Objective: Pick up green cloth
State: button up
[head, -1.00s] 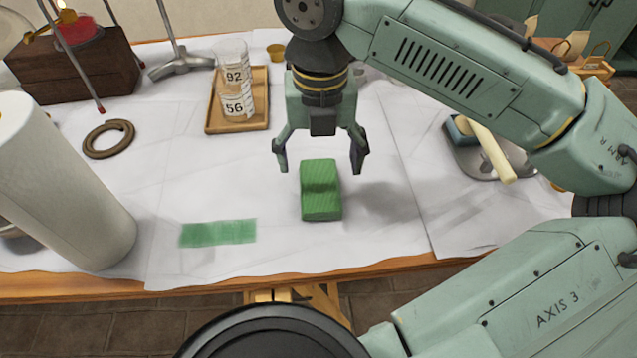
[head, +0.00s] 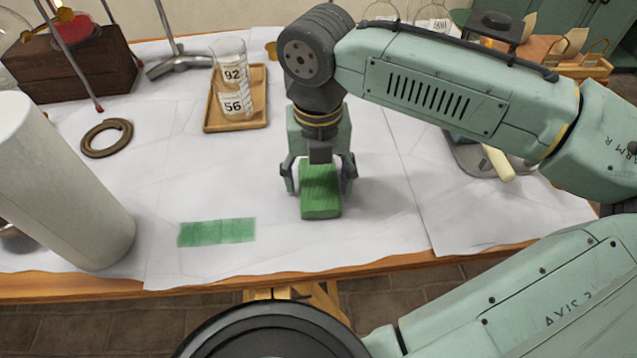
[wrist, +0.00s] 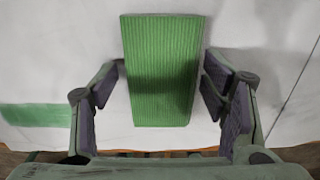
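The green cloth (head: 320,198) is a folded, ribbed block lying on the white-covered table. In the wrist view the cloth (wrist: 162,70) stands lengthwise between the finger pads, with a gap visible on each side. My gripper (head: 320,180) is lowered over the cloth, its fingers open to the left and right of it. In the wrist view the gripper (wrist: 160,90) is open and holds nothing. The gripper body hides the far end of the cloth in the head view.
A flat green strip (head: 217,231) lies left of the cloth. A white roll (head: 55,190) stands at the left. A dark ring (head: 107,138) and a wooden tray (head: 236,126) with labelled beakers are farther back. The table's front edge (head: 200,286) is near.

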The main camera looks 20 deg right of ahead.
aim_at(319, 180)
jog(key=c, duration=0.8)
notch_tip(319, 180, up, 18)
jog(key=p, duration=0.1)
dwell(0.3)
jog(key=o, duration=0.6)
jog(key=c, duration=0.5)
jog(key=shift+d, duration=0.1)
